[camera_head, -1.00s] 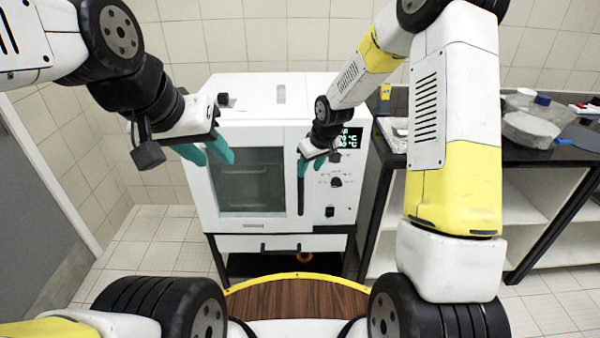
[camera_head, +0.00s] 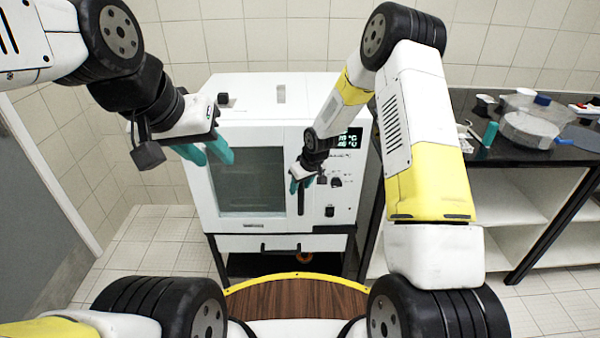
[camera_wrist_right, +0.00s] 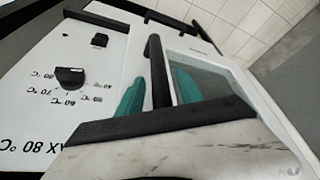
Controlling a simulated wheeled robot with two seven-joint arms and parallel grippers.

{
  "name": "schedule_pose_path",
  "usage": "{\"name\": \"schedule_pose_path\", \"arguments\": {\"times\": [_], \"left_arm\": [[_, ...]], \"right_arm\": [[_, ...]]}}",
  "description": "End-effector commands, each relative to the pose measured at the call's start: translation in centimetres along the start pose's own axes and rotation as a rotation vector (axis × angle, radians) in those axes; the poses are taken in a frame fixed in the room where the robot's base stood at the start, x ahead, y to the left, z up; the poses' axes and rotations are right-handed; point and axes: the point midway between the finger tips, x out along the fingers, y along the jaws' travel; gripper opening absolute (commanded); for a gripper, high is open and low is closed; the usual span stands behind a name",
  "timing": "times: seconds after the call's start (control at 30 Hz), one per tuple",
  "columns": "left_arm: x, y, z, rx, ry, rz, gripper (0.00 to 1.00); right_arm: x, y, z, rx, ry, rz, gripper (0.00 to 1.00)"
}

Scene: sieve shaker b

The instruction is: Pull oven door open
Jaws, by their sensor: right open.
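The white oven (camera_head: 285,105) stands ahead, its glass door (camera_head: 250,180) looking shut. The door's black vertical bar handle (camera_head: 301,202) is on the door's right edge. My right gripper (camera_head: 300,185) is at the handle, its teal fingers open. In the right wrist view the handle (camera_wrist_right: 157,72) lies between the two spread fingers, with a gap visible on each side; whether it is deep between them I cannot tell. My left gripper (camera_head: 210,156) hangs open and empty in front of the oven's upper left side, fingers pointing down and right.
The control panel with dial (camera_head: 336,181) and lit display is right of the handle. A dark counter (camera_head: 480,155) with containers stands to the right. A drawer-like front with a horizontal handle (camera_head: 280,249) is below the oven. The floor at left is clear.

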Motion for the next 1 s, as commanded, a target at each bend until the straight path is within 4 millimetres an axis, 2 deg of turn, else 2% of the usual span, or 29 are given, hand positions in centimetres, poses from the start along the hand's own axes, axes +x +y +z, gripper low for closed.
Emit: {"name": "schedule_pose_path", "arguments": {"times": [0.1, 0.3, 0.33, 1.0], "left_arm": [[0.0, 0.0, 0.0, 0.0, 0.0, 0.0, 0.36], [0.0, 0.0, 0.0, 0.0, 0.0, 0.0, 0.36], [0.0, 0.0, 0.0, 0.0, 0.0, 0.0, 0.36], [0.0, 0.0, 0.0, 0.0, 0.0, 0.0, 0.36]], "right_arm": [[-0.02, 0.0, 0.01, 0.0, 0.0, 0.0, 0.41], [-0.03, 0.0, 0.02, 0.0, 0.0, 0.0, 0.02], [-0.03, 0.0, 0.02, 0.0, 0.0, 0.0, 0.0], [-0.05, 0.03, 0.04, 0.0, -0.001, 0.0, 0.0]]}}
